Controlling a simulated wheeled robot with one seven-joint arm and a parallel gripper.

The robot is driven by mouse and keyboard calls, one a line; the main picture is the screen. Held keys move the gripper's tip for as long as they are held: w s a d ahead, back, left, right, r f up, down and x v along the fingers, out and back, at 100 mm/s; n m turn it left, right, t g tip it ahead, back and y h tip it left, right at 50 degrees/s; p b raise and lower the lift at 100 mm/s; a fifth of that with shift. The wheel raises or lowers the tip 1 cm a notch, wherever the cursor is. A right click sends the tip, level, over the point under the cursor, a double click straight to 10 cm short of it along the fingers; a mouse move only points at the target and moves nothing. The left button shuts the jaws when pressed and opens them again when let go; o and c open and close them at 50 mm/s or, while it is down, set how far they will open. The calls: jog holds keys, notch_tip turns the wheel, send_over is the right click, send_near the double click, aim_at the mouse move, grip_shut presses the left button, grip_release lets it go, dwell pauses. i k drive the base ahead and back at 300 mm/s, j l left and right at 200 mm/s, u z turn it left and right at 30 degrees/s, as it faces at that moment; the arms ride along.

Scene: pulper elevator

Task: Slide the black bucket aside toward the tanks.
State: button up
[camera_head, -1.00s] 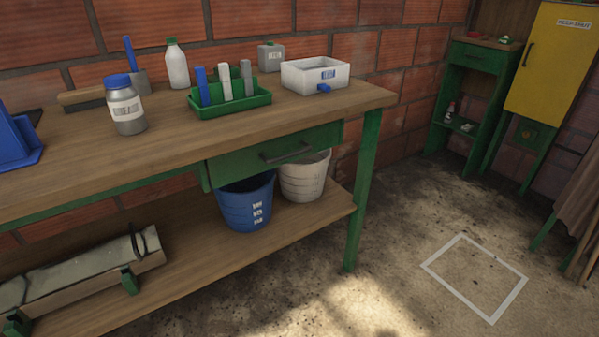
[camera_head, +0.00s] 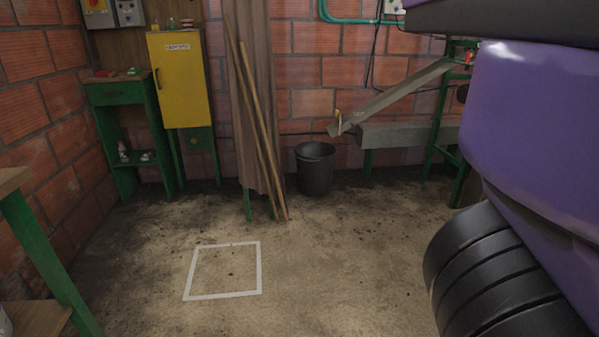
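The black bucket (camera_head: 315,169) stands upright on the floor near the back brick wall. It is open at the top and looks empty, though its bottom inside is hidden. It is just right of the brown curtain and leaning poles, and left of a grey metal trough. The lower end of a sloping chute is above and to its right. No tanks can be made out. My gripper is not in view.
Two wooden poles (camera_head: 258,130) lean against the curtain (camera_head: 246,80). The sloping chute (camera_head: 398,95) runs above the grey trough (camera_head: 405,135). A purple vehicle-like body (camera_head: 530,120) with a black tyre (camera_head: 490,275) blocks the right. Floor around the white square outline (camera_head: 259,268) is clear.

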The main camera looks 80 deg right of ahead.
aim_at(316, 160)
jog(key=z, duration=2.35)
